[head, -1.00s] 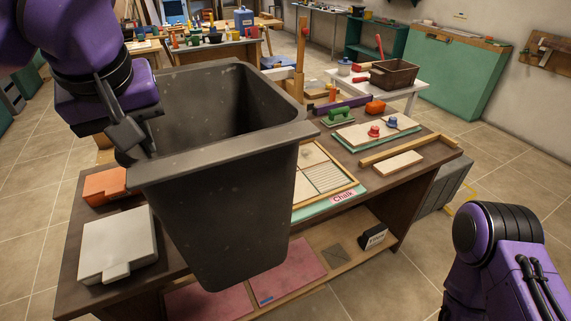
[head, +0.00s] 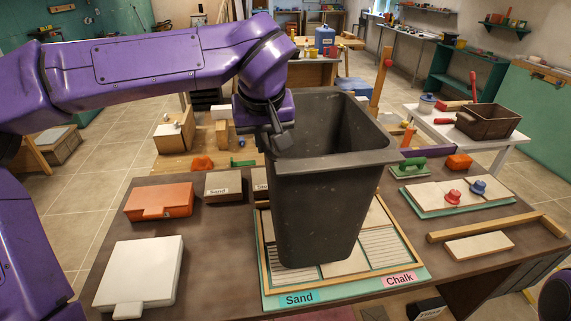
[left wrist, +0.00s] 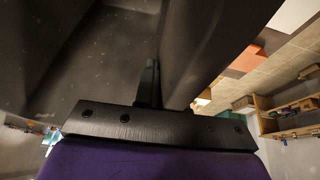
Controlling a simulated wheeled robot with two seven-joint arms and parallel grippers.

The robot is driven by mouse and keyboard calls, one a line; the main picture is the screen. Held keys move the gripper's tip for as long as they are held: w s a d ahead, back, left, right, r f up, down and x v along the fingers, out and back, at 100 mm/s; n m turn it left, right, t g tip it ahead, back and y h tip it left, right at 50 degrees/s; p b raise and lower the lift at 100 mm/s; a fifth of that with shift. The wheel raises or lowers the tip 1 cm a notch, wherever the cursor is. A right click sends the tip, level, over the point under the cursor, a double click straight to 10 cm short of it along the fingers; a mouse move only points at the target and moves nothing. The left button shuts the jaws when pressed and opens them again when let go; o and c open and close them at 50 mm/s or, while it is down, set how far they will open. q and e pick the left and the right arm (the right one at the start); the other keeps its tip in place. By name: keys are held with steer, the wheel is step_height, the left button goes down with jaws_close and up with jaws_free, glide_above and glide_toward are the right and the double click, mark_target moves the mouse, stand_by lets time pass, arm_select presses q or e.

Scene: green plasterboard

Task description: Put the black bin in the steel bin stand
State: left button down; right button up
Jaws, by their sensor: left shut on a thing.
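The black bin (head: 325,205) is a tall, tapered, open-topped bin, upright in the middle of the head view. My left gripper (head: 278,142) is shut on the left part of its rim. The left wrist view shows the bin's dark wall (left wrist: 75,70) and rim between my fingers (left wrist: 152,85). In the head view the bin covers part of a wood-framed panel on the workbench; I cannot tell how far its base is from the panel. I cannot make out the steel bin stand. My right gripper is out of view.
The workbench (head: 215,265) carries the framed panel with a Sand label (head: 299,298), a white box (head: 140,272), an orange box (head: 160,201) and a board with red and blue knobs (head: 462,193). A white table with a brown crate (head: 488,121) stands behind right.

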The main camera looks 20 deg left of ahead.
arm_select(q)
steer(key=w+f, duration=0.6)
steer(key=f, duration=0.3)
steer(key=shift+p, duration=0.45)
steer(key=c, duration=1.5)
jaws_free()
steer(key=shift+o, duration=1.4)
steer(key=shift+s+d, duration=0.1)
steer(key=shift+s, duration=0.05)
steer(key=shift+s+r, duration=0.1)
steer(key=shift+r, duration=0.05)
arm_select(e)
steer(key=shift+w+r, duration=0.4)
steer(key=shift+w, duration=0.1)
